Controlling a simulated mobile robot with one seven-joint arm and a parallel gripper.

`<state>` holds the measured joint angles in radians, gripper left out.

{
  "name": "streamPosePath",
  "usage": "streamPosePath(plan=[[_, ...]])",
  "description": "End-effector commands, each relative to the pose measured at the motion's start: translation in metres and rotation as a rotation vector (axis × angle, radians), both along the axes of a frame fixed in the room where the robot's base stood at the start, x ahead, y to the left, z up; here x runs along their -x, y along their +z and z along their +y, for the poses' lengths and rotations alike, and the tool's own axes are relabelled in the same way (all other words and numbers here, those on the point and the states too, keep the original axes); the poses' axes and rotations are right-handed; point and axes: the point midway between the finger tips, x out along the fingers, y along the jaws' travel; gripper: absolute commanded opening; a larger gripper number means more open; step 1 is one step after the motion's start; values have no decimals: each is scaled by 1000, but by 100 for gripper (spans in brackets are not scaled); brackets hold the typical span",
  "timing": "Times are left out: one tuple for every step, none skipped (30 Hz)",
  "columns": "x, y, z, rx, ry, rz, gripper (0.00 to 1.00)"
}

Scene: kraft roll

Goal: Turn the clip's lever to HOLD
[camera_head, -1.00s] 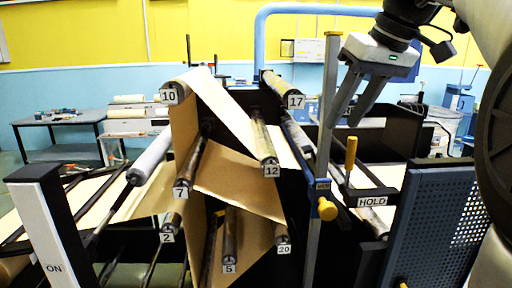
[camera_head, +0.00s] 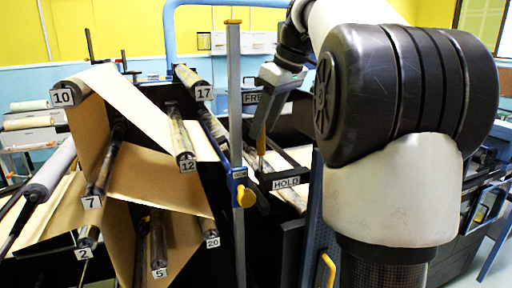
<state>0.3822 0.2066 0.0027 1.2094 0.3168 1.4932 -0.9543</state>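The clip's yellow lever (camera_head: 261,145) stands roughly upright to the right of the grey vertical post. The HOLD label (camera_head: 286,183) is below and to the right of it. A FREE label (camera_head: 251,98) shows above and to the left, partly covered by my gripper. My gripper (camera_head: 261,128) points down, with its fingertips at the upper part of the lever. The fingers overlap the lever in this view, so contact and the gap between them cannot be made out.
The grey post (camera_head: 235,110) with a yellow knob (camera_head: 246,197) stands close left of my gripper. Numbered rollers carry the brown paper (camera_head: 150,185) at left. A blue perforated panel (camera_head: 320,215) stands at right, partly hidden by my arm.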

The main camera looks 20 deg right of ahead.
Motion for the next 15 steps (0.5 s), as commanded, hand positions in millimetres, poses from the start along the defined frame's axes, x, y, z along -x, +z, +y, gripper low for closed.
streamPosePath(plan=[[-3, -11, 3, -1, 1, 3, 36], [-5, -17, 4, -1, 1, 3, 36], [-7, -24, 6, -1, 1, 3, 36], [-9, -28, 7, -1, 1, 3, 36], [-10, -33, 8, -1, 1, 3, 36], [-13, -38, 9, -1, 1, 3, 36], [-14, -42, 10, -1, 1, 3, 36], [-15, -45, 10, -1, 1, 2, 36], [-17, -48, 11, -1, 1, 2, 36], [-17, -50, 12, -1, 1, 2, 36], [-18, -52, 12, -1, 1, 2, 36], [-19, -54, 12, 0, 0, 1, 36], [-19, -55, 13, -1, 0, 1, 36], [-19, -56, 13, -1, 0, 1, 36], [-20, -57, 13, -1, 0, 1, 36]])
